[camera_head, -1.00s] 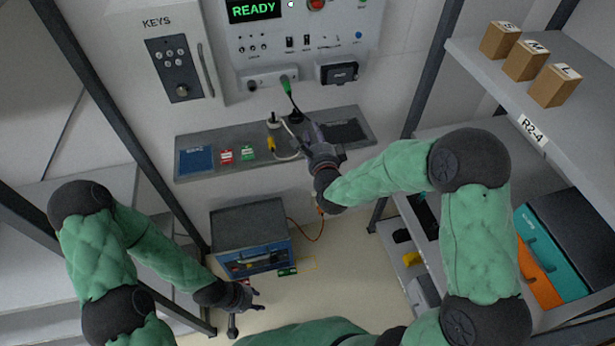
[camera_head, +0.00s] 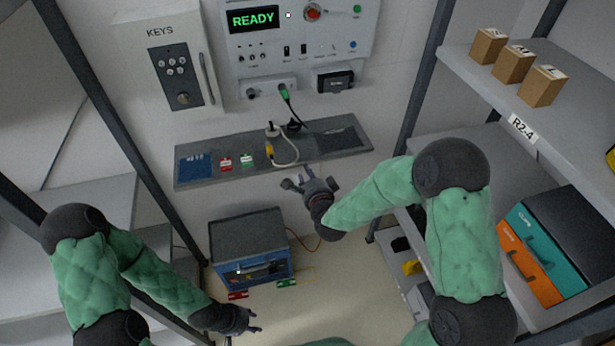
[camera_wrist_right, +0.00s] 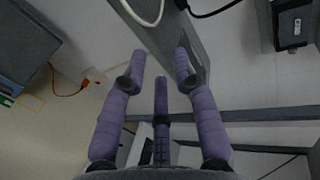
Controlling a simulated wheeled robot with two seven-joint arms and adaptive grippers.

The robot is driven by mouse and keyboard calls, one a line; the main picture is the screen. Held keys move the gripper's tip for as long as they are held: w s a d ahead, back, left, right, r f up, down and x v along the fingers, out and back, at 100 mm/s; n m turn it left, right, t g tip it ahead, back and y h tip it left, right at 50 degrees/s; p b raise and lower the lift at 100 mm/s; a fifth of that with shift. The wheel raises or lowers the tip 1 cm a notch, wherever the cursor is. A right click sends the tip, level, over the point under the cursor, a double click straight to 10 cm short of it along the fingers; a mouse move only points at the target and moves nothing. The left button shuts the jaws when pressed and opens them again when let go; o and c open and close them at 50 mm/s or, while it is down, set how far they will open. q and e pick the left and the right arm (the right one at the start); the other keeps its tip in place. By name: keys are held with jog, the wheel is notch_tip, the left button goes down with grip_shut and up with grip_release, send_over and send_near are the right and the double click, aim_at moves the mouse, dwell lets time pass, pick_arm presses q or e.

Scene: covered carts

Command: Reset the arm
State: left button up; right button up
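My right gripper (camera_head: 302,180) is open and empty, just below the front edge of the grey wall ledge (camera_head: 345,150). In the right wrist view its purple-grey fingers (camera_wrist_right: 160,75) are spread with nothing between them. My left gripper (camera_head: 250,322) is low at the bottom left, its fingers apart and empty. The wall control panel (camera_head: 275,70) shows a green READY display (camera_head: 254,18). A green plug (camera_head: 284,91) on a black cable sits in a panel socket. A white cable with a yellow plug (camera_head: 270,151) lies on the ledge.
A grey-topped blue toolbox (camera_head: 250,235) stands on the floor, with a red tag (camera_head: 238,295) and green tag (camera_head: 287,283) before it. A key cabinet (camera_head: 180,70) hangs left. The right shelf (camera_head: 480,60) holds three boxes (camera_head: 513,63); orange and teal cases (camera_head: 545,250) stand below.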

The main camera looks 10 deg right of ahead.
dwell(0.3)
jog(key=s+a+f+n+g+y, duration=0.1)
jog(key=s+f+n+g, duration=0.4)
jog(key=f, duration=0.4)
jog(key=s+a+f+n+g+y, duration=0.15)
jog(key=s+f+n, duration=0.25)
jog(key=s+f, duration=0.5)
jog(key=s+a+f+n+g, duration=0.1)
jog(key=s+f+n+g, duration=0.2)
jog(key=s, duration=0.5)
jog(key=s+a+f+n+g+y, duration=0.1)
jog(key=s+a+f+n+g, duration=0.1)
jog(key=s, duration=0.6)
notch_tip(320, 180, down, 4)
jog(key=shift+s+a+r+n+g, duration=0.2)
jog(key=shift+n+g, duration=0.7)
jog(key=shift+g, duration=0.35)
